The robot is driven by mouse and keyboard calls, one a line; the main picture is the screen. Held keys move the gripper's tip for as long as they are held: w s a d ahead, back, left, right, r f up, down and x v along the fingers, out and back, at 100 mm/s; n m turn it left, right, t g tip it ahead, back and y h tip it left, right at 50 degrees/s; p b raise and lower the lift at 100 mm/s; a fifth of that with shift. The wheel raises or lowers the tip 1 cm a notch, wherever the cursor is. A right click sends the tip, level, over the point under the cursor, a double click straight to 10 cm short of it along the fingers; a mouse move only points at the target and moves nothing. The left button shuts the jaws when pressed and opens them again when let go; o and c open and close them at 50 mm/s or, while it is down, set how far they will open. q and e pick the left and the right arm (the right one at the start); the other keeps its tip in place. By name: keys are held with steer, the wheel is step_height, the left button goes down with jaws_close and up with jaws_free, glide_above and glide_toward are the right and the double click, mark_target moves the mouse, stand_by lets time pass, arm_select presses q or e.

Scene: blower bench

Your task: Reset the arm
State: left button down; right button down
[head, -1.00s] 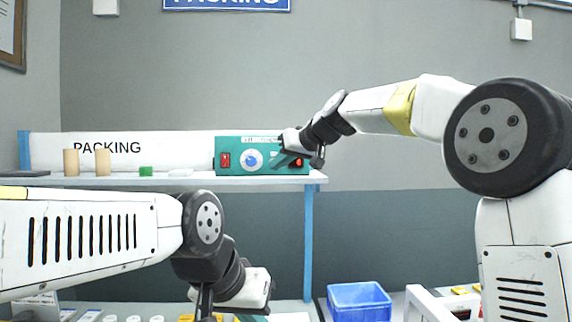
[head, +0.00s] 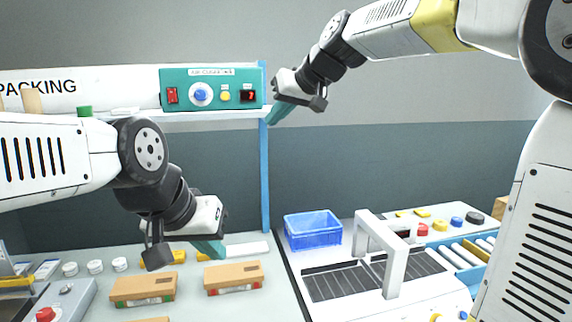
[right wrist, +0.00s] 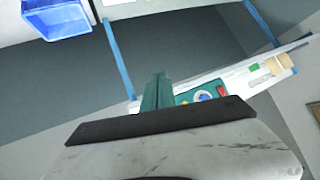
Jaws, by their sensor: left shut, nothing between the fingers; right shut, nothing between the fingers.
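My right gripper (head: 278,113) is shut and empty. It hangs in the air at the right end of the shelf, just right of the teal control box (head: 212,88). Its teal fingers (right wrist: 156,92) lie together in the right wrist view, with the teal box (right wrist: 200,95) partly hidden behind. My left gripper (head: 212,248) is shut and empty. It is low over the bench, above the brown cartons. No object is in either gripper.
The shelf has a blue post (head: 265,180). Two brown cartons (head: 143,288) (head: 233,278) lie on the bench below my left gripper. A blue bin (head: 313,231) and a white frame (head: 394,262) over a conveyor (head: 325,283) stand to the right. The air between my arms is free.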

steer(key=s+d+f+m+h, duration=0.2)
steer(key=s+d+f, duration=0.7)
steer(key=s, duration=0.3)
steer(key=s+d+f+m+g+h, duration=0.1)
steer(key=s+d+f+m+h, duration=0.2)
steer(key=s+d+f, duration=0.7)
steer(key=shift+s+d+f, duration=0.15)
steer(key=shift+s+f, duration=0.2)
steer(key=shift+s, duration=0.8)
stand_by(0.9)
